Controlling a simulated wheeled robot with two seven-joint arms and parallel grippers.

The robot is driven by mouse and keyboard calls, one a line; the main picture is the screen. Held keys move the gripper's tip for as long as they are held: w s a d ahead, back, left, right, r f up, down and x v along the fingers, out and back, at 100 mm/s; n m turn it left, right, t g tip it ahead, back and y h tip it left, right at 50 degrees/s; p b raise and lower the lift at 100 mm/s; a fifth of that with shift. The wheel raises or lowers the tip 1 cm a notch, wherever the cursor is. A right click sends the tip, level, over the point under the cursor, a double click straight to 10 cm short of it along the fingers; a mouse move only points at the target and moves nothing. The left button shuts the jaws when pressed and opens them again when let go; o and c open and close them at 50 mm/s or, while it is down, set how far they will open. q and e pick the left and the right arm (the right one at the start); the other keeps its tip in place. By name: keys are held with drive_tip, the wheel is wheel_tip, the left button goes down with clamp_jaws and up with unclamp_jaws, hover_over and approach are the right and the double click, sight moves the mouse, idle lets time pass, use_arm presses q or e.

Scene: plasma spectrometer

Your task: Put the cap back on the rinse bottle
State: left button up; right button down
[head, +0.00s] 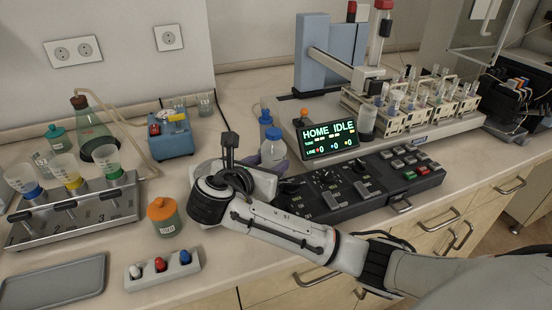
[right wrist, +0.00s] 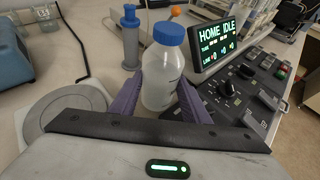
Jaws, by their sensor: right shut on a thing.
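A translucent white bottle (right wrist: 162,75) stands upright between the purple fingers of my right gripper (right wrist: 163,98), which is shut on its body. A blue cap (right wrist: 171,34) sits on top of the bottle, straight as far as I can see; whether it is screwed tight I cannot tell. In the head view the bottle (head: 272,150) and its blue cap (head: 273,134) show just behind my right wrist, which hides the bottle's lower part and most of the gripper. My left gripper is in neither view.
The control panel with the lit screen (head: 331,139) is close to the right of the bottle. A slim blue-topped item (right wrist: 130,38) stands behind it. A blue device (head: 170,135), an orange-capped jar (head: 164,217) and a rack with funnels (head: 75,216) are on the left.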

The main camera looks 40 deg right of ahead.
sight(276, 158)
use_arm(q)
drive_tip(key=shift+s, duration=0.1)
use_arm(e)
drive_tip(key=shift+w+d+r, duration=0.1)
drive_tip(key=shift+w+d, duration=0.1)
drive_tip(key=shift+d, duration=0.2)
drive_tip(key=x, duration=0.3)
drive_tip(key=shift+w+d+r, duration=0.1)
drive_tip(key=shift+d+r, duration=0.05)
drive_tip(key=shift+d, duration=0.1)
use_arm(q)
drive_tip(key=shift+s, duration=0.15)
use_arm(e)
drive_tip(key=shift+f, duration=0.2)
drive_tip(key=c, duration=1)
unclamp_jaws()
drive_tip(key=shift+a+f, duration=0.1)
drive_tip(key=shift+f, duration=0.05)
use_arm(q)
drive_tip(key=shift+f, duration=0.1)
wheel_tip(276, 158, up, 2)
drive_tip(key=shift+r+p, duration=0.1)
drive_tip(key=shift+p, duration=0.95)
use_arm(e)
drive_tip(key=v, duration=1.2)
